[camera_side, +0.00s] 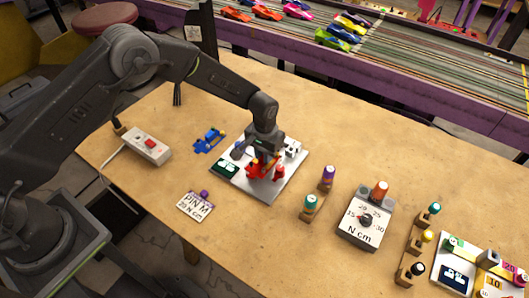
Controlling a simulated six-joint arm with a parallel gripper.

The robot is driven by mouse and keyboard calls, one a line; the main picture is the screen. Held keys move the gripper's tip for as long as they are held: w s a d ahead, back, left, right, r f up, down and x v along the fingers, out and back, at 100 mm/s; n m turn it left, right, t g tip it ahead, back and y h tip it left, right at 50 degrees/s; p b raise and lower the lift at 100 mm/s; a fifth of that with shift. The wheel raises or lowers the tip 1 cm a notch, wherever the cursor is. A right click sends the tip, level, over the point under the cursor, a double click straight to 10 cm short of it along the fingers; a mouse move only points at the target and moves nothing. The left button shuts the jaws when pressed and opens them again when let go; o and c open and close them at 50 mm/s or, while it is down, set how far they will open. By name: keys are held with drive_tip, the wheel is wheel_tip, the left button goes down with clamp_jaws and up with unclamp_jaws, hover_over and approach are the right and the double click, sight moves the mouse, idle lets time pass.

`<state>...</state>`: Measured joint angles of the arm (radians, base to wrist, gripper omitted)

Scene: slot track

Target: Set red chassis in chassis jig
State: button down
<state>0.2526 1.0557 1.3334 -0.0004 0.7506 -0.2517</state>
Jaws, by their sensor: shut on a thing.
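The red chassis (262,167) is at the middle of the work table, over the pale square plate of the chassis jig (268,196). My gripper (262,157) points down at the jig from above and is shut on the red chassis. The fingers and the upper part of the chassis overlap, so I cannot tell whether the chassis touches the jig or hangs just above it.
A blue chassis (209,140) lies left of the jig. Teal (310,205) and purple (327,178) handles stand right of the jig, beside a torque box (366,219). The table's front middle is clear.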

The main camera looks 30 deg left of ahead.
drive_tip(key=shift+f, duration=0.5)
idle(1.0)
drive_tip(key=c, duration=1)
unclamp_jaws()
drive_tip(key=s+a+r+t, duration=0.1)
drive_tip(key=s+a+r, duration=0.1)
drive_tip(key=r, duration=1)
drive_tip(key=s+a+r, duration=0.2)
drive_tip(key=r, duration=1)
drive_tip(key=s+a+r+t, duration=0.2)
drive_tip(key=s+a+r, duration=0.2)
drive_tip(key=s+r, duration=0.3)
drive_tip(key=s+a+t, duration=0.1)
drive_tip(key=s, duration=0.5)
drive_tip(key=s+a+r, duration=0.1)
drive_tip(key=s+a, duration=0.1)
drive_tip(key=s, duration=0.4)
drive_tip(key=s+a+r+t, duration=0.1)
drive_tip(key=s+a, duration=0.1)
drive_tip(key=s, duration=0.5)
drive_tip(key=shift+a+r+t, duration=0.1)
drive_tip(key=shift+r+t, duration=0.15)
drive_tip(key=shift+t, duration=0.05)
